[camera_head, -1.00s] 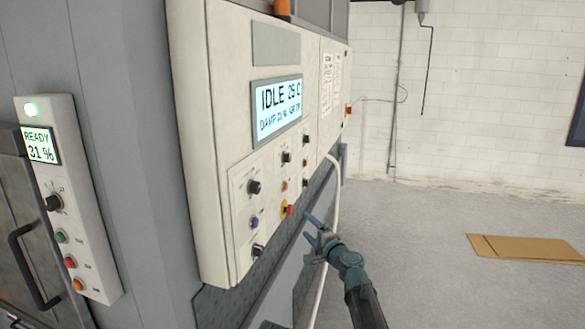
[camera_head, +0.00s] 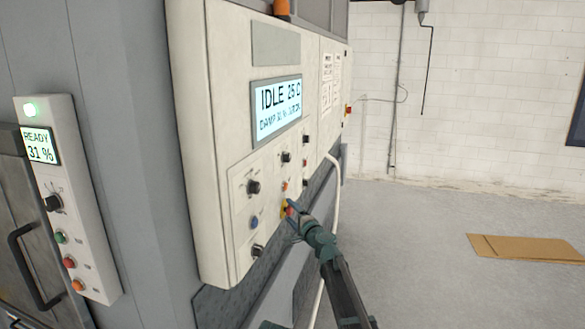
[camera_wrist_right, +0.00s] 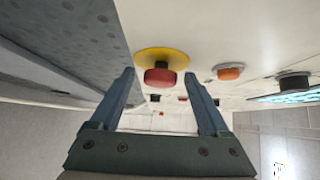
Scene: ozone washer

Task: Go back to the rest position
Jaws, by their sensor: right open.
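My right gripper (camera_head: 292,214) is at the lower part of the white control panel (camera_head: 225,130) in the head view. It is open and holds nothing. In front of it is a red button on a yellow disc (camera_head: 284,210), partly covered by the fingers in the head view. In the right wrist view the red button (camera_wrist_right: 160,78) shows between the two open fingertips (camera_wrist_right: 160,74). I cannot tell whether the fingers touch it.
The panel carries a lit display (camera_head: 277,108) reading IDLE 25 C, and several knobs and buttons. A smaller box (camera_head: 90,240) with a READY 31 % screen (camera_head: 40,146) is at left. Cardboard (camera_head: 525,249) lies on the floor at right.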

